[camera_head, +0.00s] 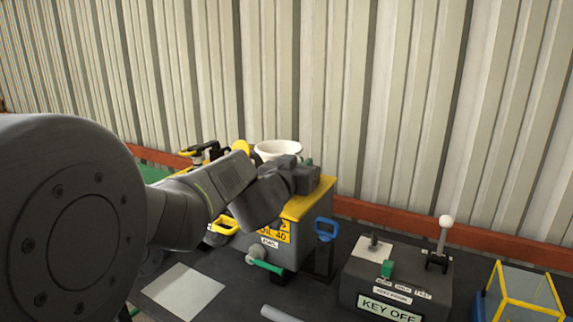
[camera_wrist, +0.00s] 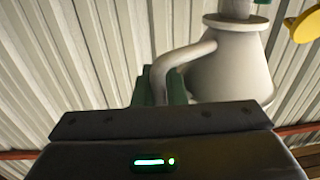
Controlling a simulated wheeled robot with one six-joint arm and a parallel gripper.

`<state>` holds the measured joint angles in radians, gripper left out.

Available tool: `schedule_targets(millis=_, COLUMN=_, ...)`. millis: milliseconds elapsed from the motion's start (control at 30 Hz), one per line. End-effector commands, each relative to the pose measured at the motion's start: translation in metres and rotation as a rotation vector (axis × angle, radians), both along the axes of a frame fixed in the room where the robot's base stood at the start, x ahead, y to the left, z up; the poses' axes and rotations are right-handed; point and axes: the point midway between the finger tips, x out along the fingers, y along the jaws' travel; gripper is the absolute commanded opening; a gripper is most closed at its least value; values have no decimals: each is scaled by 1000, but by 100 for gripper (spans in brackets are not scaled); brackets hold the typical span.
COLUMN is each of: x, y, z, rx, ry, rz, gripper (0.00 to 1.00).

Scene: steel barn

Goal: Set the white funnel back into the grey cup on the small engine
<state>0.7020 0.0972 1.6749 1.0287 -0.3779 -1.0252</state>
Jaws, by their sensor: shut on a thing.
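The white funnel (camera_head: 278,149) shows in the head view with its wide rim up, above the back of the small engine (camera_head: 296,235), a grey body with a yellow top. My gripper (camera_head: 306,172) is beside the funnel and partly in front of it. In the wrist view the funnel (camera_wrist: 232,70) has a curved side handle, and my gripper's green fingers (camera_wrist: 160,85) are shut on that handle. The grey cup cannot be made out, and the funnel's lower end is hidden in the head view, so I cannot tell whether they touch.
A yellow cap (camera_head: 241,147) stands left of the funnel. A blue handle (camera_head: 326,229) and a green lever (camera_head: 266,266) stick out from the engine. A key box (camera_head: 395,283) with a white-knobbed lever stands to the right. A ribbed wall (camera_head: 330,90) is close behind.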

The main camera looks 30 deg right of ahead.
Motion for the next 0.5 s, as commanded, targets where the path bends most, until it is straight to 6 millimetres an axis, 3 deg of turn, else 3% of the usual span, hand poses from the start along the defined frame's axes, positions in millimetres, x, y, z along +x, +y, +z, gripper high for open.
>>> schedule_targets(millis=500, x=0, y=0, z=-17, rx=0, ry=0, rz=0, gripper=0)
